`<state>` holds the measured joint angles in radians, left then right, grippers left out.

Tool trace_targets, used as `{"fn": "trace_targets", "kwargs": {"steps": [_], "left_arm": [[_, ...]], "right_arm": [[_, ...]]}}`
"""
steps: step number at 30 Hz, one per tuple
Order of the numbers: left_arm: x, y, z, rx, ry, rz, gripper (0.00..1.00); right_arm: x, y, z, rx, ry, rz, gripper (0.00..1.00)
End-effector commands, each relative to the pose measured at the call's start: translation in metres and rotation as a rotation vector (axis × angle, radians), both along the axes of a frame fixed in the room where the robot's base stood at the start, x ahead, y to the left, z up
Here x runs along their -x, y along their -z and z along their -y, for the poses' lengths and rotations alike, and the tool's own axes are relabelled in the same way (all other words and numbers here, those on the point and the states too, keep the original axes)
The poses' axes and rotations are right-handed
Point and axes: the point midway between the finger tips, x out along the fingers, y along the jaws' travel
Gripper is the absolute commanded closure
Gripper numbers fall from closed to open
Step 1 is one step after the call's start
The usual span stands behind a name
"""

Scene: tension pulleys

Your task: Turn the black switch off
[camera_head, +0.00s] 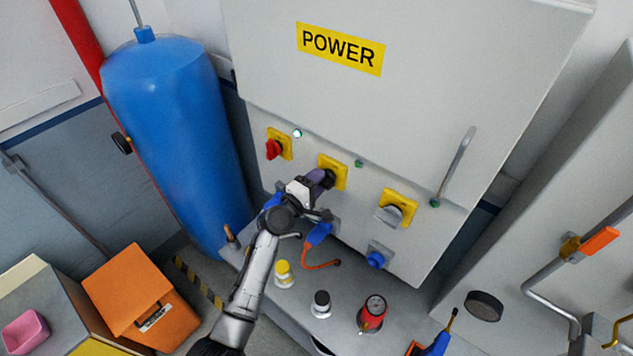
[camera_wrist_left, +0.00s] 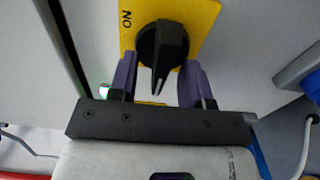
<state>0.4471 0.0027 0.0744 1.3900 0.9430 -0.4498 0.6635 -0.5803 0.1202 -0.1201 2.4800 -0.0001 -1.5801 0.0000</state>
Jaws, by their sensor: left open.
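In the head view the black switch (camera_head: 329,177) is partly hidden behind my gripper on the middle yellow plate (camera_head: 334,163). My left gripper (camera_head: 321,180) is open, its purple fingers one on each side of the switch's pointer in the left wrist view (camera_wrist_left: 159,79). I cannot tell whether they touch it. My right gripper is out of view.
On the grey cabinet (camera_head: 400,110), a red switch (camera_head: 273,150) is left of the black one and a grey switch (camera_head: 391,214) is right. A blue tank (camera_head: 175,130) stands left.

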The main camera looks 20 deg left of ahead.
Motion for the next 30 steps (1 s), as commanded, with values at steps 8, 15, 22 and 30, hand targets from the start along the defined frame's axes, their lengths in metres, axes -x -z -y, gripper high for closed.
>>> {"fn": "trace_targets", "kwargs": {"steps": [8, 15, 22, 30], "left_arm": [[0.006, 0.001, -0.002, -0.001, 0.000, 0.000, 0.55], [0.041, 0.002, -0.012, -0.002, 0.000, 0.001, 0.55], [0.083, 0.002, -0.025, -0.002, -0.001, 0.000, 0.55], [0.119, 0.001, -0.036, -0.002, -0.001, 0.001, 0.55]], "right_arm": [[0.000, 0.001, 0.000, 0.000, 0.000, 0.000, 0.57], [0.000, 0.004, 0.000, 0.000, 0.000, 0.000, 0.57], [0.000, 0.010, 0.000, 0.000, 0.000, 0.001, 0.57], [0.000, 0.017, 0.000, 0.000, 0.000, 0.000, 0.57]]}}
